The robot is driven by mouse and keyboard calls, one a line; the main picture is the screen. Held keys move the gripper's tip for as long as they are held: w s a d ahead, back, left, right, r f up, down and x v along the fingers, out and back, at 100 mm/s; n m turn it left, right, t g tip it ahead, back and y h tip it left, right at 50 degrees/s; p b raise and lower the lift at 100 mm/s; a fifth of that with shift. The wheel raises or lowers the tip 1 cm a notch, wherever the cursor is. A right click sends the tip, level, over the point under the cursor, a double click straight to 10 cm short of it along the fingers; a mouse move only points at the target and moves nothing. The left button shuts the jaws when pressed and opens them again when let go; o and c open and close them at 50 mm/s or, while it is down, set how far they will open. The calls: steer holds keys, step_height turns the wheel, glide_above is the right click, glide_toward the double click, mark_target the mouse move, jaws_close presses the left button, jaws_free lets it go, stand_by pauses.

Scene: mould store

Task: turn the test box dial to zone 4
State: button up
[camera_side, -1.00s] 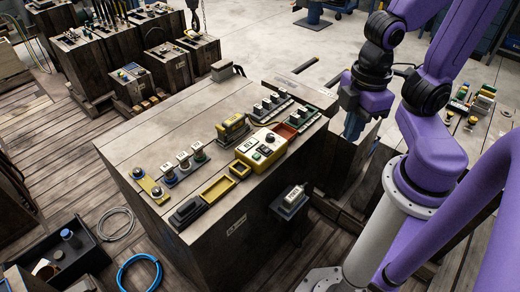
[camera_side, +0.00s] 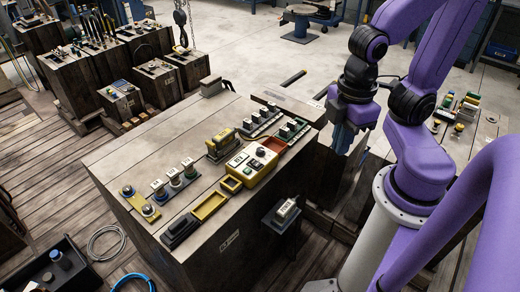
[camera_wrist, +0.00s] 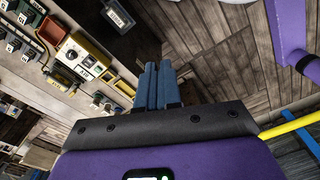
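The test box (camera_side: 252,163) is a yellow case with a pale top panel, on the wooden block bench in the side view. A dark round dial (camera_side: 260,152) is on its panel; its zone marks are too small to read. The box also shows at the upper left of the wrist view (camera_wrist: 66,46), with its dial (camera_wrist: 72,54). My gripper (camera_side: 343,143) hangs pointing down, right of the bench and clear of the box. In the wrist view its blue fingers (camera_wrist: 158,66) lie side by side with nothing visible between them.
A small yellow tray (camera_side: 209,205) and a black block (camera_side: 180,228) lie at the bench's front edge. A yellow device (camera_side: 221,143) stands behind the box. Switch strips (camera_side: 172,184) lie to its left. A small stand (camera_side: 284,215) projects below the front edge.

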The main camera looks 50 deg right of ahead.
steer(key=o, duration=0.5)
steer(key=shift+w, duration=0.15)
steer(key=o, duration=0.3)
steer(key=w+a, duration=0.1)
steer(key=w, duration=0.7)
steer(key=shift+a+f, duration=0.25)
steer(key=shift+a, duration=0.05)
glide_above(260, 150)
step_height(260, 150, down, 7)
step_height(260, 150, down, 17)
steer(key=shift+d+r, duration=0.1)
steer(key=shift+g, duration=0.3)
jaws_close()
